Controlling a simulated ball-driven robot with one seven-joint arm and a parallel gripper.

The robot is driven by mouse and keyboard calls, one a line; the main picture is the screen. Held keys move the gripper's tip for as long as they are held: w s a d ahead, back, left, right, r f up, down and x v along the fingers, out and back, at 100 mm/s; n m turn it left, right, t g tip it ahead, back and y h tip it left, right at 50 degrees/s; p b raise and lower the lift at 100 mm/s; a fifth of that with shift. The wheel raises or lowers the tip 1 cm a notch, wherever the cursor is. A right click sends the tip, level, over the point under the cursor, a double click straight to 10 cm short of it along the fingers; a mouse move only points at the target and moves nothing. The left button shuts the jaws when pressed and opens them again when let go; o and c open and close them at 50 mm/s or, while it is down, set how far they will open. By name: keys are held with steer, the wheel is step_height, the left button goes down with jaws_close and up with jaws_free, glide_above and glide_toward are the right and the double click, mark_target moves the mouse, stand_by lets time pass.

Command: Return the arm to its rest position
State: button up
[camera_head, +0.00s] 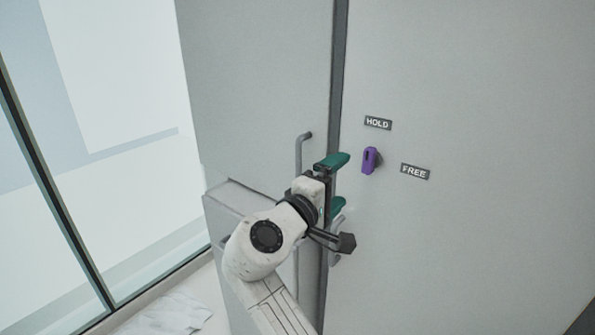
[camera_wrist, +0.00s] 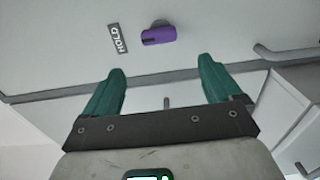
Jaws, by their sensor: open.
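My gripper (camera_head: 334,184) is raised in front of the grey cabinet doors, with its green fingers spread apart and nothing between them. In the wrist view the open fingers (camera_wrist: 161,88) point toward the door panel. A purple knob (camera_head: 370,160) sits on the right door, just right of my upper finger in the head view. It also shows in the wrist view (camera_wrist: 158,36), beyond the fingertips and apart from them. My arm reaches up from the bottom of the head view and hides part of the handles.
A HOLD label (camera_head: 377,123) is above the knob and a FREE label (camera_head: 415,171) is to its right. A grey bar handle (camera_head: 304,145) is on the left door, close to my gripper. A glass panel (camera_head: 90,120) stands at the left.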

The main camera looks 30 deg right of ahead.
steer(key=s+d+f+m+g+y, duration=0.1)
steer(key=s+f+y, duration=0.5)
steer(key=f, duration=0.8)
steer(key=s+f+m+g+y, duration=0.1)
steer(key=s+f+y, duration=0.3)
steer(key=s+f, duration=0.7)
steer(key=s+a+f+m+g+y, duration=0.1)
steer(key=s+a+f+y, duration=0.2)
steer(key=s+f, duration=0.3)
steer(key=s+a+f+m+g+y+b, duration=0.1)
steer(key=s+a+f+m+g+y, duration=0.1)
steer(key=s+f, duration=0.5)
steer(key=s+a+y, duration=0.1)
steer(key=s+a, duration=0.1)
steer(key=shift+a+y, duration=0.35)
steer(key=shift+y, duration=0.05)
steer(key=shift+f, duration=0.1)
